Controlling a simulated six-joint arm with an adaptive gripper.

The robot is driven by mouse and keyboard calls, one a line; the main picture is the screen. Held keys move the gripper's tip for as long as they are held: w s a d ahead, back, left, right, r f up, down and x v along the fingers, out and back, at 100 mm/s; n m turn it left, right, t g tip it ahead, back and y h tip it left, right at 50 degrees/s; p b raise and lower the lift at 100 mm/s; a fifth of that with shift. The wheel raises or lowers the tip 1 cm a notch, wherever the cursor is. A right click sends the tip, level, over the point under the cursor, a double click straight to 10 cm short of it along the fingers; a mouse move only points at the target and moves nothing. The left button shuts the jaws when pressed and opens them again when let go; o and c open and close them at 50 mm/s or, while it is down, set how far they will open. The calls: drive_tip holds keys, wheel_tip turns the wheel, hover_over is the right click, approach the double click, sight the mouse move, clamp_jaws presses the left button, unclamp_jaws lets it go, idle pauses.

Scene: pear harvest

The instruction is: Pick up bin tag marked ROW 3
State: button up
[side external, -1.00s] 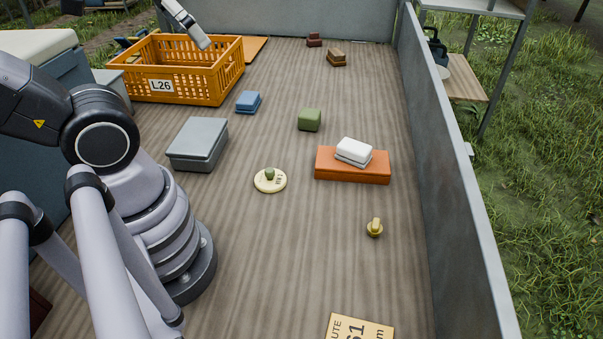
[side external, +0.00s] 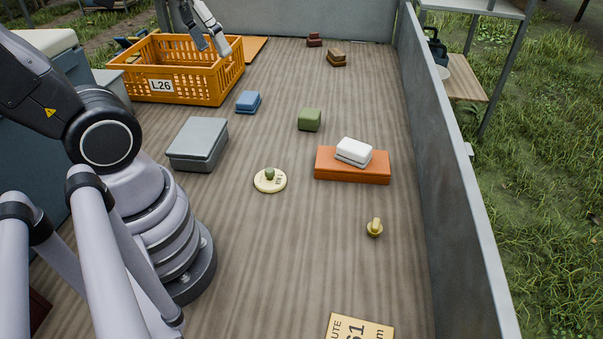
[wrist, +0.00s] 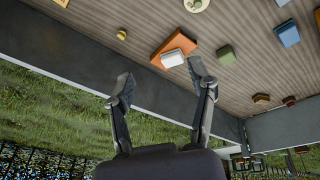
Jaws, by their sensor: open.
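A round cream tag (side external: 262,185) with a green knob and dark lettering lies flat on the wooden deck in the middle of the side view. Its lettering is too small to read surely. In the wrist view the tag (wrist: 193,7) is cut by the top edge. My gripper (side external: 211,44) is raised at the far left, over or near the orange crate, well away from the tag. In the wrist view my gripper (wrist: 160,80) has its two fingers wide apart with nothing between them.
An orange crate (side external: 158,86) marked L26 stands far left. A grey box (side external: 198,140), blue block (side external: 248,101), green block (side external: 310,119), orange box (side external: 345,175) with a white block (side external: 354,151), and brass knob (side external: 375,229) surround the tag. A metal wall (side external: 440,140) bounds the right.

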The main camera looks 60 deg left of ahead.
drive_tip(key=w+a+f+n+g+h, duration=0.2)
drive_tip(key=w+f+n+g+h, duration=0.1)
drive_tip(key=w+f+n, duration=0.25)
drive_tip(key=n+h, duration=0.5)
hover_over(268, 169)
drive_tip(key=s+d, duration=0.3)
wheel_tip(268, 169, down, 8)
drive_tip(key=a+f+n+t+h, duration=0.1)
drive_tip(key=a+f+n, duration=0.1)
drive_tip(key=f, duration=0.5)
drive_tip(key=a+f+n+t+h, duration=0.1)
drive_tip(key=a+f+n+t, duration=0.1)
drive_tip(key=f+n, duration=0.3)
drive_tip(key=w+a+f+n+t+h, duration=0.1)
drive_tip(key=a+f+n+t, duration=0.1)
drive_tip(key=f, duration=0.6)
drive_tip(key=shift+w+a+f+n+h, duration=0.1)
drive_tip(key=shift+a+f+n+h, duration=0.25)
drive_tip(key=shift+n, duration=0.4)
drive_tip(key=shift+f, duration=0.55)
drive_tip(key=x, duration=0.5)
drive_tip(key=shift+f, duration=0.25)
clamp_jaws()
